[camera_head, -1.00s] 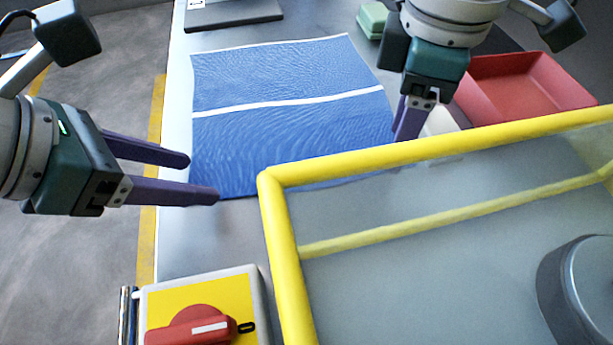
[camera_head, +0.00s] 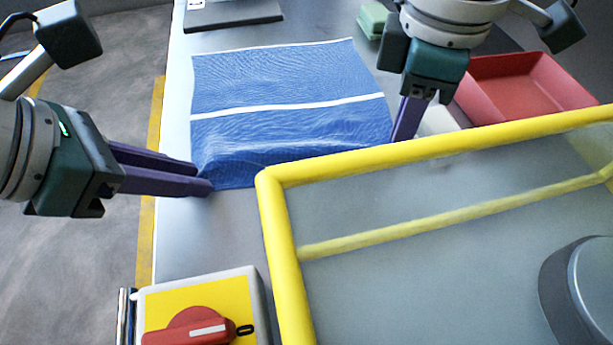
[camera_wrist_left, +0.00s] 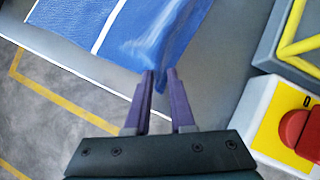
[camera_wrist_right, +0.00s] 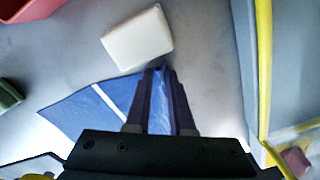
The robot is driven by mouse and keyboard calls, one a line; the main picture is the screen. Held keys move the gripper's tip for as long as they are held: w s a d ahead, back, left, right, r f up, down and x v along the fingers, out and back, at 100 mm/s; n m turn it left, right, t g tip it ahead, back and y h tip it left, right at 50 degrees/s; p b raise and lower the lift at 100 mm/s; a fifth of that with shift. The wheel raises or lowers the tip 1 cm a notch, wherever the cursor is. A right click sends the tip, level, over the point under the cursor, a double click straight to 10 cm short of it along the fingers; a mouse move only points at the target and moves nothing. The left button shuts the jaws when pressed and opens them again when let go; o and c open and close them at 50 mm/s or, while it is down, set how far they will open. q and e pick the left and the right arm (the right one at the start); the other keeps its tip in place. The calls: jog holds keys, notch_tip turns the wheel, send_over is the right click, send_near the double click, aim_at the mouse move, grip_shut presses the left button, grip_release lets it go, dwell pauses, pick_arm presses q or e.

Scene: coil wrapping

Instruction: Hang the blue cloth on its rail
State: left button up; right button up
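The blue cloth (camera_head: 285,85) with white stripes lies on the grey table. Its near edge is raised and bunched into a fold. My left gripper (camera_head: 208,186) is closed on the cloth's near left corner; in the left wrist view the cloth (camera_wrist_left: 170,35) runs to its fingertips (camera_wrist_left: 158,76). My right gripper (camera_head: 400,138) is closed at the near right corner; in the right wrist view cloth (camera_wrist_right: 160,105) shows between its fingers (camera_wrist_right: 156,70). The yellow frame hides part of the near edge. I cannot tell which part is the cloth's rail.
A yellow-framed clear guard (camera_head: 262,215) stands close in front of the cloth. A yellow box with a red switch (camera_head: 200,325) is at the near left. A red tray (camera_head: 525,95), a white block (camera_wrist_right: 138,38) and a green block (camera_head: 373,18) lie at the right.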

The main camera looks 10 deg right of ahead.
pick_arm(q)
jog(key=shift+a+f, duration=0.1)
jog(key=shift+f, duration=0.05)
grip_shut()
pick_arm(e)
jog(key=shift+f, duration=0.1)
grip_shut()
jog(key=shift+d, duration=0.1)
